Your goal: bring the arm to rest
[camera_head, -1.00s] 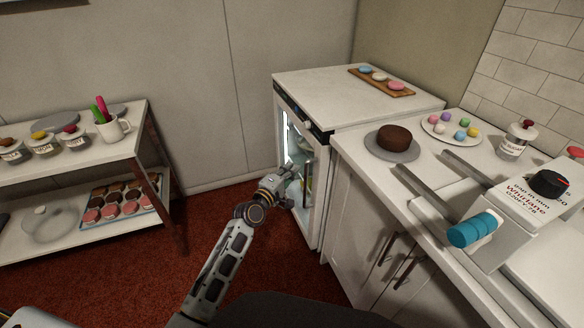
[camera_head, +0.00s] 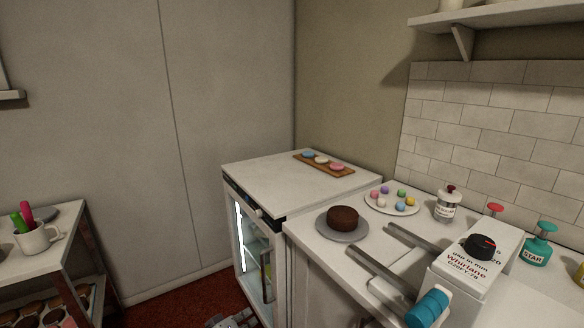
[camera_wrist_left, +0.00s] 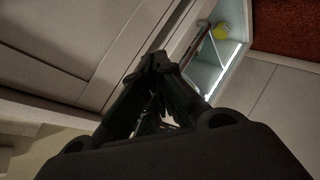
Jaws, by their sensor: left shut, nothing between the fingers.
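My left gripper shows at the bottom edge of the head view (camera_head: 230,321), mostly cut off by the frame. In the left wrist view its dark fingers (camera_wrist_left: 158,62) are together with nothing between them. It is low, in front of the small white fridge (camera_head: 228,215), apart from the handle as far as I can see. The lit fridge interior and a yellow-green item (camera_wrist_left: 220,31) inside show in the wrist view. My right gripper is not in view.
The counter at right holds a chocolate cake (camera_head: 342,217) on a grey turntable, a plate of macarons (camera_head: 391,208), a jar (camera_head: 447,206) and a white Whirlane machine (camera_head: 473,270). A wooden board (camera_head: 323,165) with macarons lies on the fridge. A shelf cart (camera_head: 70,215) stands left. Red floor (camera_head: 185,303) lies between.

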